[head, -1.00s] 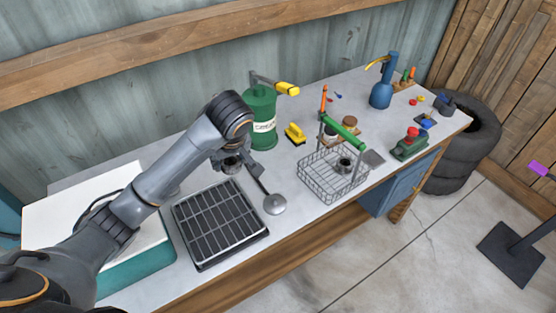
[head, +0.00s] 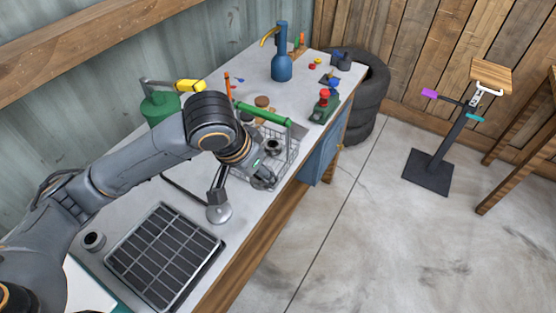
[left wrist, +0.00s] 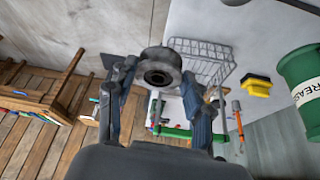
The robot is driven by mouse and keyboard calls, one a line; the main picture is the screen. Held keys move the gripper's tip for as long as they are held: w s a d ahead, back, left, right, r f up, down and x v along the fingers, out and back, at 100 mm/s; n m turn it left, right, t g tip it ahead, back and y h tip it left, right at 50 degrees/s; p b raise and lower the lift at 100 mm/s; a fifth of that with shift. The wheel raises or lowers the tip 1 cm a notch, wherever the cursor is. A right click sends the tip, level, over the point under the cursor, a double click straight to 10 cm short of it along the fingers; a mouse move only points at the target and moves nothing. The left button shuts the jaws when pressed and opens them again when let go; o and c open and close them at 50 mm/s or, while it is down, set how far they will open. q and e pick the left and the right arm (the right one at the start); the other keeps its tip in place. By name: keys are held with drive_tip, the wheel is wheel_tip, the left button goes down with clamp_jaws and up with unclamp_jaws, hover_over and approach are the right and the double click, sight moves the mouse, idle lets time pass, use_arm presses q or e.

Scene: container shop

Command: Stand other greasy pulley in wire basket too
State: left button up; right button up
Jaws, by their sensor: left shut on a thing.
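My left gripper (head: 262,181) is at the near side of the wire basket (head: 290,156) in the head view. It is shut on a grey round pulley, seen with its centre hole in the left wrist view (left wrist: 160,67), between the fingers (left wrist: 160,85). The held pulley is hard to make out in the head view. Another dark pulley (head: 273,147) is inside the basket, which has a green handle (head: 264,114). The basket mesh also shows behind the held pulley in the left wrist view (left wrist: 207,60). My right gripper is out of view.
A black slotted tray (head: 165,255) and a small grey ring-shaped part (head: 94,241) are on the bench at left. A round metal-headed tool (head: 219,213) lies near the front edge.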

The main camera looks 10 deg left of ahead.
use_arm(q)
drive_tip(key=shift+m, duration=0.3)
drive_tip(key=w+a+f, duration=0.1)
drive_tip(key=w+f, duration=0.2)
drive_tip(key=w+a+f+p, duration=0.1)
drive_tip(key=w+a+f, duration=0.1)
drive_tip(key=w, duration=0.2)
drive_tip(key=w+a+f+p, duration=0.1)
drive_tip(key=w+f, duration=0.2)
drive_tip(key=w, duration=0.1)
drive_tip(key=shift+w+a+f, duration=0.25)
drive_tip(key=shift+a+f, duration=0.05)
drive_tip(key=shift+f, duration=0.05)
drive_tip(key=shift+w+a+f, duration=0.15)
drive_tip(key=shift+w+f, duration=0.2)
drive_tip(key=shift+f, duration=0.1)
wheel_tip(320, 180, down, 2)
drive_tip(key=shift+f+p, duration=0.1)
drive_tip(key=shift+p, duration=0.35)
drive_tip(key=shift+a+f, duration=0.1)
drive_tip(key=shift+f, duration=0.45)
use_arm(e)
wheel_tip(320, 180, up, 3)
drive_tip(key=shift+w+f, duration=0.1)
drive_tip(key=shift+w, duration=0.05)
use_arm(q)
drive_tip(key=shift+f, duration=0.1)
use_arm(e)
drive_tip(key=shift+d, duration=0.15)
